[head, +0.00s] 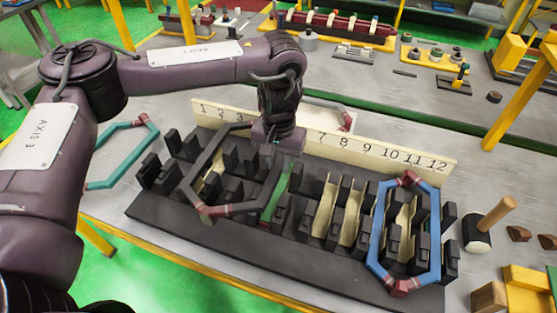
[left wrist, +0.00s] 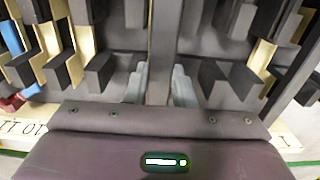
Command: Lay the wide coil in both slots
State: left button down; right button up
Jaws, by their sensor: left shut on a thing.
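A dark grey six-sided coil with red-brown corners (head: 208,157) is over the left half of the black slotted block (head: 160,215). My left gripper (head: 279,150) is shut on the coil's right side. The wrist view shows that side as a dark bar (left wrist: 162,45) between the two pale fingers (left wrist: 160,85). This side is above or beside a green-lined slot (head: 276,197); the coil's left side is near a cream-lined slot (head: 212,183). I cannot tell whether either side is inside its slot. My right gripper is not in view.
A blue coil (head: 434,225) is on the block's right end. A teal coil (head: 101,184) lies left of the block; a pale coil (head: 346,121) lies behind the number strip (head: 430,171). A mallet (head: 492,222) and wooden pieces (head: 518,234) are at the right.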

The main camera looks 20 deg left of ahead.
aim_at(278, 189)
pick_arm(q)
jog(key=shift+f, duration=0.25)
jog(key=shift+f, duration=0.25)
jog(key=shift+f+b, duration=0.55)
jog(key=shift+f, duration=0.05)
jog(key=shift+f+b, duration=0.35)
jog(key=shift+f, duration=0.5)
jog(key=shift+f, duration=0.35)
jog(key=shift+f+b, duration=0.45)
jog(key=shift+f, duration=0.3)
jog(key=shift+f, duration=0.25)
jog(key=shift+f, duration=0.1)
jog(key=shift+f, duration=0.25)
